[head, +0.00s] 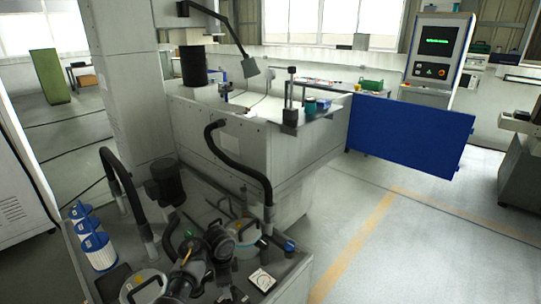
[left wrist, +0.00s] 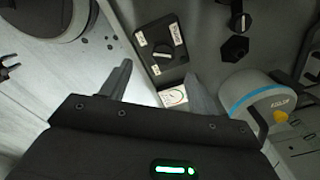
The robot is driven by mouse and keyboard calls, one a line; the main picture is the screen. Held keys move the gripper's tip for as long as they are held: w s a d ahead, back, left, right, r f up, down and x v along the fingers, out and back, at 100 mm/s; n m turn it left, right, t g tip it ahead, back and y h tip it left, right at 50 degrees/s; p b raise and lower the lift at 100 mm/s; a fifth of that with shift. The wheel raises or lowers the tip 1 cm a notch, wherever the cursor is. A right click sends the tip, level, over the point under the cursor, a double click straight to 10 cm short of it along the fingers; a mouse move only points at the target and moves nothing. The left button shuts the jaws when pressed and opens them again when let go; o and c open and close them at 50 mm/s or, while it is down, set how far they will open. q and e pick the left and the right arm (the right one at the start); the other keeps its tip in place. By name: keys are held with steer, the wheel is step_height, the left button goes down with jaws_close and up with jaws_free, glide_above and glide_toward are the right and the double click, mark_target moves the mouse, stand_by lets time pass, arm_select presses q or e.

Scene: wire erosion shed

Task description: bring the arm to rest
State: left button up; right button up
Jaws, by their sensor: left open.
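My left arm (head: 190,268) comes in at the bottom of the head view and reaches over a bench crowded with filter equipment. My left gripper (left wrist: 160,82) is open in the left wrist view, with its two grey fingers spread and nothing held between them. Beyond the fingers is a dark box with a rotary knob (left wrist: 162,53) and, below it, a small white-faced dial (left wrist: 173,97). In the head view I cannot make out the fingertips among the dark parts. My right gripper is not in view.
A white canister with a blue band (left wrist: 262,98) is close to the right of the gripper. White-and-blue filter cartridges (head: 96,245) and black hoses (head: 250,165) stand around the arm. A machine tank (head: 285,148) is behind; floor at right (head: 400,250) is clear.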

arm_select(q)
steer(key=s+a+f+n+t, duration=0.1)
steer(key=s+a+f+n, duration=0.2)
steer(key=s, duration=0.5)
steer(key=s+a+f+n, duration=0.2)
steer(key=s+f+n, duration=0.1)
steer(key=s, duration=0.5)
steer(key=s+a+r+n+t, duration=0.1)
steer(key=s+r+n, duration=0.35)
steer(key=s, duration=0.65)
steer(key=s+a+r+n+t, duration=0.1)
steer(key=s+r+n, duration=0.3)
steer(key=s, duration=0.7)
step_height(320, 180, down, 29)
steer(key=s+m+g+b, duration=0.1)
steer(key=s+m, duration=0.1)
steer(key=s+a+f+g+b, duration=0.1)
steer(key=s+a+f, duration=0.2)
steer(key=s+f, duration=1.1)
steer(key=shift+s, duration=0.55)
steer(key=shift+a+f, duration=0.1)
